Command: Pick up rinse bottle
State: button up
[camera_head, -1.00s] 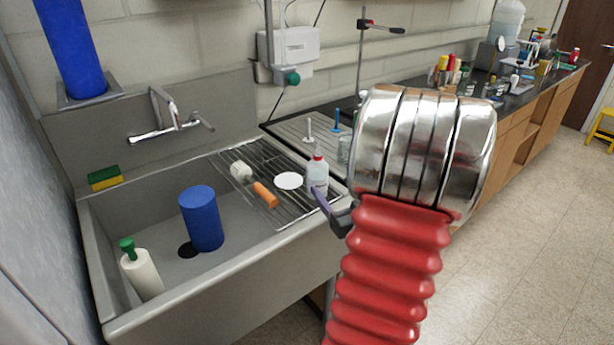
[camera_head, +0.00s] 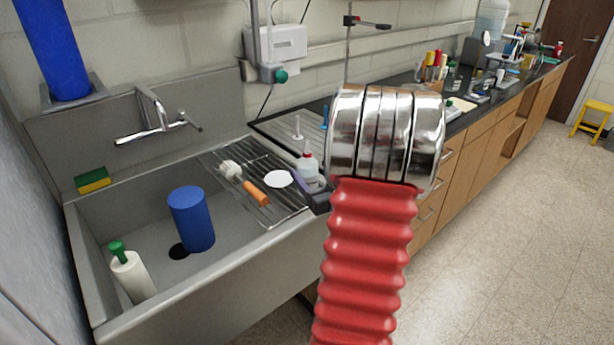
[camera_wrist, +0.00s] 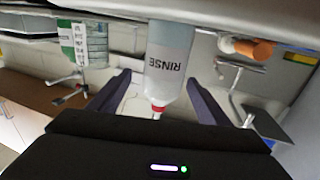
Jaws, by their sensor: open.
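The rinse bottle (camera_head: 307,166) is a translucent white squeeze bottle with a red-tipped top, standing upright at the right end of the wire rack over the sink. In the wrist view the bottle (camera_wrist: 168,65) appears upside down, with the label RINSE readable and its red collar toward my gripper's body. My gripper (camera_wrist: 160,92) is open, with one dark finger on each side of the bottle and visible gaps between. In the head view, one finger (camera_head: 300,185) shows in front of the bottle; my arm hides the rest of the gripper.
On the wire rack (camera_head: 243,172) lie a white disc (camera_head: 278,179) and an orange-handled brush (camera_head: 255,193). The sink holds a blue cylinder (camera_head: 192,220) and a white bottle with green top (camera_head: 131,275). A green-labelled bottle (camera_wrist: 85,43) stands near the rinse bottle.

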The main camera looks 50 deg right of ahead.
aim_at(302, 162)
jog(key=shift+w+d, duration=0.25)
jog(key=shift+w, duration=0.3)
jog(key=shift+w, duration=0.1)
jog(key=shift+x, duration=2.55)
jog(key=shift+a, duration=0.15)
jog(key=shift+c, duration=0.4)
jog(key=c, duration=1.2)
